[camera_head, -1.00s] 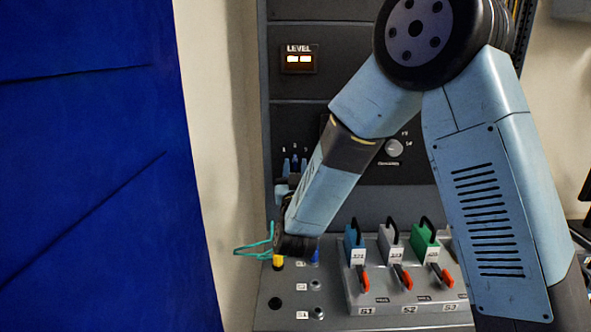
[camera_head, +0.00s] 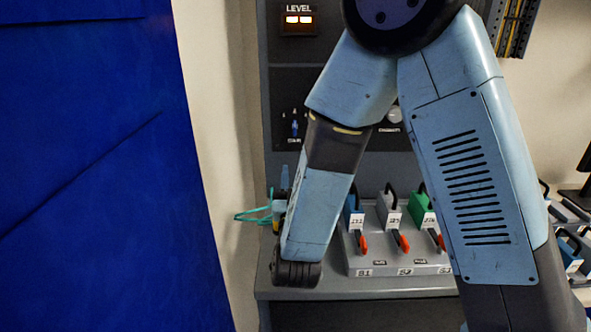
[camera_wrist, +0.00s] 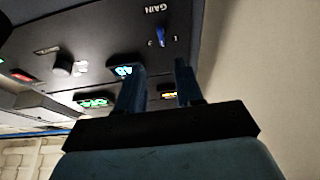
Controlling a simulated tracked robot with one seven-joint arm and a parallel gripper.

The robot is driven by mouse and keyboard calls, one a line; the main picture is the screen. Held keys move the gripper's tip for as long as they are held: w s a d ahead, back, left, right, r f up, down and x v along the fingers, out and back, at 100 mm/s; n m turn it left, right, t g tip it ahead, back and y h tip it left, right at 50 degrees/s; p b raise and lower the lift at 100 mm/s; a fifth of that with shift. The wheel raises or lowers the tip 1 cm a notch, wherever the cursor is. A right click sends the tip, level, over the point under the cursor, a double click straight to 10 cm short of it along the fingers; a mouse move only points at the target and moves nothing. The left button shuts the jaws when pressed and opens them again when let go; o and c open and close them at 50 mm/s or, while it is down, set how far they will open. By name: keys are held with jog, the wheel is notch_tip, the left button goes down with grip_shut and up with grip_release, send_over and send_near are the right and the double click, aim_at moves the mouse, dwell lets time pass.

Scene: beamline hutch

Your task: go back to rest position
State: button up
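My gripper (camera_wrist: 157,75) shows in the wrist view with its two blue fingers apart and nothing between them. Beyond the fingers is a dark panel (camera_wrist: 100,45), seen upside down, with a blue GAIN switch (camera_wrist: 160,35). In the head view my arm reaches down in front of the grey console. My gripper (camera_head: 283,190) is mostly hidden behind my wrist there, at the console's left side. A teal cable loop (camera_head: 252,214) shows just left of it; I cannot tell whether they touch.
A sloped box with blue (camera_head: 353,213), grey (camera_head: 388,210) and green (camera_head: 419,207) blocks and red-tipped levers stands on the console ledge (camera_head: 350,288). A lit LEVEL display (camera_head: 299,19) is above. A blue panel (camera_head: 95,170) fills the left. More blocks lie at right.

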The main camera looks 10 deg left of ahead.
jog(key=w+d+r+g, duration=0.4)
jog(key=d, duration=0.3)
jog(key=w+d+r+g, duration=0.3)
jog(key=d+r+g, duration=0.1)
jog(key=d, duration=0.3)
jog(key=s+d+r+m+g+h, duration=0.2)
jog(key=s+d+g, duration=0.6)
jog(key=s+d, duration=1.4)
jog(key=s+h, duration=0.1)
jog(key=h, duration=0.1)
jog(key=shift+r+h, duration=0.3)
jog(key=shift+r, duration=0.1)
